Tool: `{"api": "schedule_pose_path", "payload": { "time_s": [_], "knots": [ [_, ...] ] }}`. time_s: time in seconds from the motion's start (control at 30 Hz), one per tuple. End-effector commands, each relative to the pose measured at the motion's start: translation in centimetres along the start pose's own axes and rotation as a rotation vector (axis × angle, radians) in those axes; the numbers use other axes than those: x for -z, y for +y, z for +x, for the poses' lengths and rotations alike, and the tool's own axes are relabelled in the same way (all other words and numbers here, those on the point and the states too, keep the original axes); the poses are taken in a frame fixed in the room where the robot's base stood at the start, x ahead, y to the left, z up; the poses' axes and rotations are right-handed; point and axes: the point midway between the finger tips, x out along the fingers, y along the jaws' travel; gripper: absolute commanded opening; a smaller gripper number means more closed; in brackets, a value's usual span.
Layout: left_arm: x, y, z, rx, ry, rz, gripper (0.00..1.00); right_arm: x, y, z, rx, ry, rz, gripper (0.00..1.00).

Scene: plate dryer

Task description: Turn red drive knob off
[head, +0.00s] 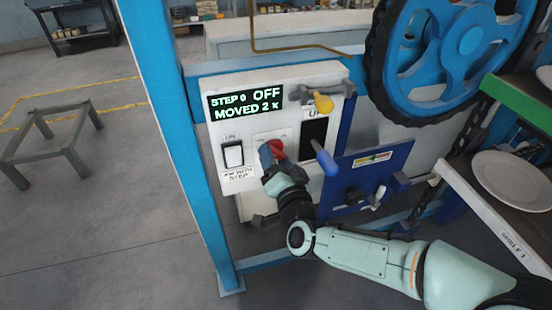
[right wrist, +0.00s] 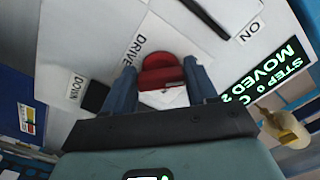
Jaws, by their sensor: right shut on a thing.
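The red drive knob (head: 276,147) sits on the front of the white control box (head: 238,181), below the display. My right gripper (head: 270,154) comes up from the lower right and is at the knob. In the right wrist view the red knob (right wrist: 162,74) sits between the two blue fingers of my right gripper (right wrist: 163,90), beside the DRIVE label. The gripper is shut on the knob and hides part of it. The display (head: 245,103) reads "STEP 0 OFF" and "MOVED 2 x". My left gripper is not in view.
A white rocker switch (head: 232,154) is left of the knob. A yellow-handled lever (head: 323,103) and a blue-handled lever (head: 326,160) stick out to the right. A blue panel (head: 372,178) and a large blue wheel (head: 455,50) lie further right. A blue post (head: 172,110) stands at left.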

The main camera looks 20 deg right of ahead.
Motion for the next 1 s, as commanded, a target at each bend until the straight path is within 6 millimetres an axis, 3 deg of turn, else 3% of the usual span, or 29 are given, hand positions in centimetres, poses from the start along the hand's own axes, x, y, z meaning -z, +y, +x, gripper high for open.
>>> {"api": "schedule_pose_path", "payload": {
  "time_s": [0.37, 0.4, 0.47, 0.8, 1.0],
  "knots": [
    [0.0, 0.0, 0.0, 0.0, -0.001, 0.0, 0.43, -0.1, 0.1, 0.0, -0.001, -0.003, -0.009, 0.27],
    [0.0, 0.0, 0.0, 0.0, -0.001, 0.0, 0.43, -0.1, 0.1, 0.0, -0.001, -0.003, -0.008, 0.64],
    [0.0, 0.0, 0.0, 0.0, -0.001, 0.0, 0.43, -0.1, 0.1, 0.0, -0.001, -0.003, -0.008, 0.83],
    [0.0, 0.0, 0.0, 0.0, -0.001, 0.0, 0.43, 0.0, 0.0, -0.2, 0.0, -0.001, -0.006, 0.83],
    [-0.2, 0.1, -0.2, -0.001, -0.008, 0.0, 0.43, 0.1, -0.1, -2.9, 0.001, 0.0, -0.006, 0.83]
  ]
}}
